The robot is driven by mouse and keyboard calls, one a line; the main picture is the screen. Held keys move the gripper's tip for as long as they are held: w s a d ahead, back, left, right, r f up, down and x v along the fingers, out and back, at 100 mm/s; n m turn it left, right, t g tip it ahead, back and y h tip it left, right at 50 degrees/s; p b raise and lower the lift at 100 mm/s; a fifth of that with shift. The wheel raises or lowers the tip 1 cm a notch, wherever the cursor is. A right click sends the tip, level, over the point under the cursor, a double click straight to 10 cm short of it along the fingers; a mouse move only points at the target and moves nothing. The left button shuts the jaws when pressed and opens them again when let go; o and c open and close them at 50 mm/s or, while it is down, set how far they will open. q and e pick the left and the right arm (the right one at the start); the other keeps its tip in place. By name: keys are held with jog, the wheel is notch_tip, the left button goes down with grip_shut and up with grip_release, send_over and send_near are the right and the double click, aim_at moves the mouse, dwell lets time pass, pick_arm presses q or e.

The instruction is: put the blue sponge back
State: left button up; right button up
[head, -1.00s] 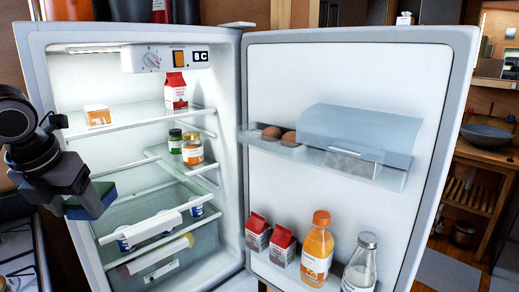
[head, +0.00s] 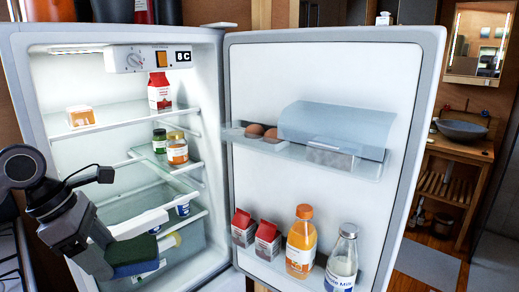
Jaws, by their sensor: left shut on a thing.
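The blue sponge (head: 134,269), with a dark green upper layer, is at the lower left of the head view. My left gripper (head: 112,258) is shut on it and holds it in front of the lower part of the open fridge (head: 212,262). The gripper hides part of the sponge and part of the fridge's lower shelves. My right gripper is not in view.
The open fridge door (head: 330,75) stands to the right, with an orange bottle (head: 301,245), a milk bottle (head: 342,262), two red cartons (head: 255,235) and eggs (head: 262,131). Shelves hold jars (head: 176,150) and a carton (head: 159,93). A sink (head: 462,129) is far right.

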aim_at(120, 277)
pick_arm(q)
jog(key=d+f+m+g, duration=0.1)
jog(key=m, duration=0.1)
jog(key=s+d+f+m+g, duration=0.1)
jog(key=m, duration=0.2)
jog(key=d+f+m+g, duration=0.1)
jog(key=f+m, duration=0.1)
jog(key=m, duration=0.1)
jog(key=shift+s+d, duration=0.15)
jog(key=shift+s, duration=0.1)
jog(key=s+d+f+m+g+y, duration=0.3)
jog(key=f+m, duration=0.3)
jog(key=m, duration=0.8)
jog(key=shift+s+y, duration=0.3)
jog(key=shift+y, duration=0.3)
